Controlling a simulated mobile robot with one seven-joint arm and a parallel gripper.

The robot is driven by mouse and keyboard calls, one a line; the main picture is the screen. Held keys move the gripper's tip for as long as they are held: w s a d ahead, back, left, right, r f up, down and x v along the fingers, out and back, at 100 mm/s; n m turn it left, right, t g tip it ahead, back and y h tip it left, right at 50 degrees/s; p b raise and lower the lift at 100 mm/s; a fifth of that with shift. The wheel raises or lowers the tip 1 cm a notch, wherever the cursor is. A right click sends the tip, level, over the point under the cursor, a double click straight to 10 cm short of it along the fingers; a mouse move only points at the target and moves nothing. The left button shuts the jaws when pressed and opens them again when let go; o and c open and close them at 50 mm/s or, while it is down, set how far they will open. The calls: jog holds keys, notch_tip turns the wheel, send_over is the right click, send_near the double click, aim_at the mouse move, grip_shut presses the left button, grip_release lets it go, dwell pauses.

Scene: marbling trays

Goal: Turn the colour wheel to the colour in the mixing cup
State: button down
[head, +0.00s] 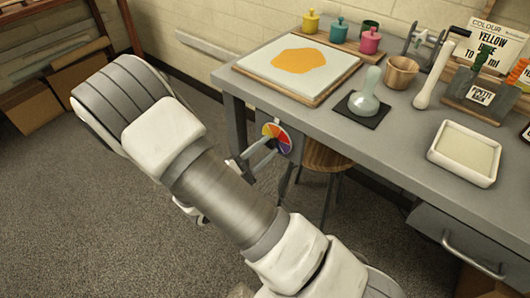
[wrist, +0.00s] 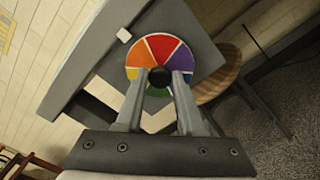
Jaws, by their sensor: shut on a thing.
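The colour wheel (wrist: 163,46) is mounted upright on a grey panel under the table's left end. It also shows in the head view (head: 277,132), partly covered by my fingers. In the wrist view its red sector is at the top, orange upper left, purple right and green at the bottom. A small white block (wrist: 124,36) sits on the panel at the wheel's upper left, nearest the orange sector. My gripper (wrist: 159,77) is shut on the wheel's dark centre knob (wrist: 160,77). A tan cup (head: 402,72) stands on the table; its contents cannot be made out.
The table (head: 315,122) bears a tray with an orange patch (head: 300,60), a pale glass muller (head: 366,98), a white pestle (head: 434,76), a white tray (head: 465,152) and small coloured pots (head: 370,41). A wooden stool (head: 325,157) stands under the table, close to the wheel.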

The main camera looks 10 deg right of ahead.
jog(key=shift+f+m+b, duration=0.1)
jog(key=shift+m+b, duration=0.45)
jog(key=shift+m, duration=0.45)
jog(key=c, duration=0.6)
grip_release()
jog(key=shift+o, duration=0.2)
jog(key=p+v, duration=0.2)
jog(key=v, duration=1.5)
jog(key=shift+s+a+p, duration=0.15)
jog(key=shift+a+p, duration=0.05)
jog(key=shift+p, duration=0.2)
